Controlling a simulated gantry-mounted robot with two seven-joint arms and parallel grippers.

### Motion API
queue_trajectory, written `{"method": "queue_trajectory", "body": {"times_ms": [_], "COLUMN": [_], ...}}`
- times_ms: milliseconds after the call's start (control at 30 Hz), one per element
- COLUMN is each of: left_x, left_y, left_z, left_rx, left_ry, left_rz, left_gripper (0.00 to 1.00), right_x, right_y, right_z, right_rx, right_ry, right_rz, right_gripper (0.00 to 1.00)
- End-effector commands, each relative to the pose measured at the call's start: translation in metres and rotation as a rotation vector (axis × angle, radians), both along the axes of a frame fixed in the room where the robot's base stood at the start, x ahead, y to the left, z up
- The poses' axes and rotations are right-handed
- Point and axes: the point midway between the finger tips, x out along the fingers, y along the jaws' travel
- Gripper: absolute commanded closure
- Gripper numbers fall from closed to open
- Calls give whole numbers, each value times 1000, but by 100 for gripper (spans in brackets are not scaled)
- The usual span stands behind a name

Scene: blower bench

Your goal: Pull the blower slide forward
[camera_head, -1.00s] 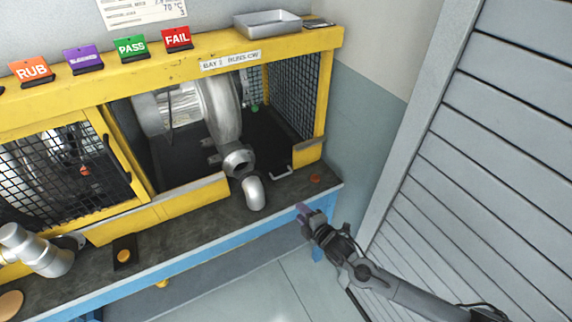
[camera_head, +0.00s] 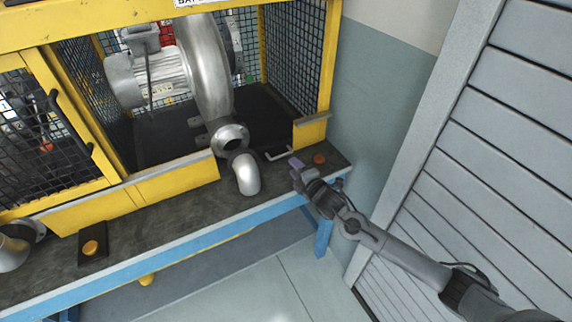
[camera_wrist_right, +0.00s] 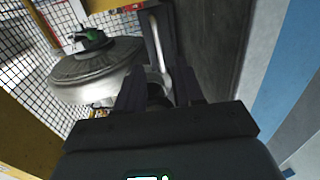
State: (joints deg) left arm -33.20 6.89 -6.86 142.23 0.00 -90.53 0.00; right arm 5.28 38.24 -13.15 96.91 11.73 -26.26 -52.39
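The blower (camera_head: 207,75), a silver housing with a motor, sits inside the yellow bay on a dark slide plate (camera_head: 265,112). A pale U-shaped handle (camera_head: 279,154) sticks out at the front right of the plate. My right gripper (camera_head: 296,163) is just right of the handle and apart from it, over the bench's front right. In the right wrist view its two fingers (camera_wrist_right: 158,90) stand apart, with nothing clearly gripped. A pale metal bar (camera_wrist_right: 158,45) shows beyond them; I cannot tell if it is the handle. My left gripper is out of view.
A silver elbow pipe (camera_head: 245,174) lies on the bench in front of the blower outlet. A yellow post (camera_head: 322,90) bounds the bay at right. Grey slatted shutters (camera_head: 480,130) stand right.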

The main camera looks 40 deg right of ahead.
Motion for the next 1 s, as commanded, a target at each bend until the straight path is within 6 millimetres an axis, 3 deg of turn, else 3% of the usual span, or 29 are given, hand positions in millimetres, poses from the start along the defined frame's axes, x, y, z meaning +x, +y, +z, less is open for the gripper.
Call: {"method": "queue_trajectory", "body": {"times_ms": [33, 100, 400, 600, 1000], "left_x": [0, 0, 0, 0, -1], "left_y": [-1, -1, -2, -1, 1], "left_z": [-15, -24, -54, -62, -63], "left_rx": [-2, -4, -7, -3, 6], "left_ry": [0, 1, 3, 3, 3], "left_rz": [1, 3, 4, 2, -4], "left_gripper": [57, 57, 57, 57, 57], "right_x": [9, 19, 55, 66, 68], "right_y": [-2, -4, -10, -12, -13], "right_z": [-7, -9, -15, -15, -14], "right_rx": [1, 1, 1, 0, 0], "right_ry": [-4, -4, -1, -1, 1], "right_rz": [-1, -2, 0, 0, 0], "right_gripper": [63, 63, 63, 63, 66]}}
